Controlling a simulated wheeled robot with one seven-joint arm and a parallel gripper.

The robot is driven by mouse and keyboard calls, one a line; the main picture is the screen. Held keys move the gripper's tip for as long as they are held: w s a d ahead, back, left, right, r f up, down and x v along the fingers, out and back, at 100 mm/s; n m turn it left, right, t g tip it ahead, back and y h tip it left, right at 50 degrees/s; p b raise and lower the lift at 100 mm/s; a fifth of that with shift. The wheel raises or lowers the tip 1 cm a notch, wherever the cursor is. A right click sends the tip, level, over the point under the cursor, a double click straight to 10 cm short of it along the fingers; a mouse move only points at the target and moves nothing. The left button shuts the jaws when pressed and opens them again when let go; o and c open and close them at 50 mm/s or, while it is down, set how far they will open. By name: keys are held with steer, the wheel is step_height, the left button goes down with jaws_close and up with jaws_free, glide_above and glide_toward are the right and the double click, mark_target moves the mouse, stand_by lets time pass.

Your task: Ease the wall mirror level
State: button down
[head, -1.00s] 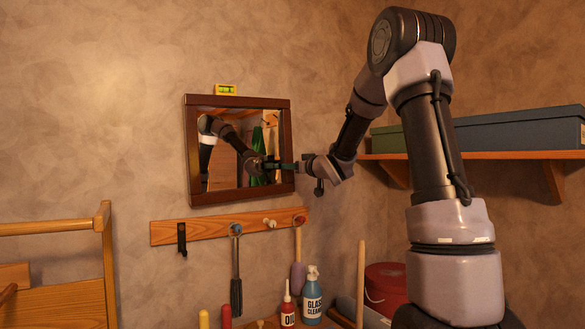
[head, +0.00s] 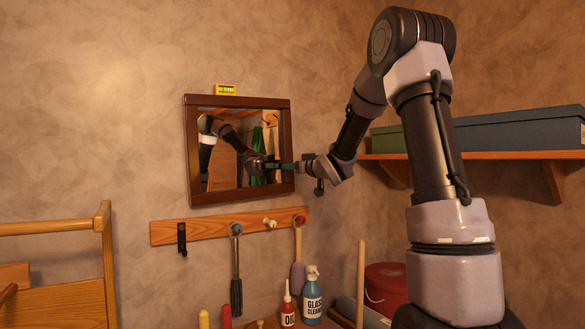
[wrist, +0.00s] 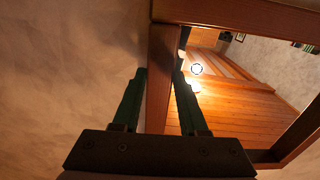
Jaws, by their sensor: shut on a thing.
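The wall mirror (head: 190,150) has a dark reddish-brown wooden frame and hangs on the wall left of my arm. A small yellow spirit level with a green vial (head: 226,89) sits at its top edge; its bubble is too small to read. My gripper (head: 289,166) is at the mirror's right side. In the wrist view, the dark green fingers of my gripper (wrist: 160,76) are shut on the side bar of the mirror's frame (wrist: 160,55), one on each side. Perspective makes the frame's tilt hard to judge.
Below the mirror is a wooden peg rail (head: 205,229) with hanging tools. An oil bottle (head: 288,308) and a glass cleaner bottle (head: 312,300) stand lower down. A shelf with boxes (head: 520,130) is at right, a wooden chair-like frame (head: 60,275) at left.

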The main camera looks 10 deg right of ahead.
steer(key=shift+f, duration=0.1)
steer(key=shift+s+a+f+m, duration=0.15)
steer(key=shift+a+f+m, duration=0.25)
steer(key=shift+a+f, duration=0.1)
steer(key=shift+c, duration=2.2)
jaws_free()
steer(key=shift+d, duration=0.1)
steer(key=v, duration=1)
steer(key=shift+s, duration=0.4)
steer(key=shift+d+r, duration=0.1)
steer(key=shift+d, duration=0.05)
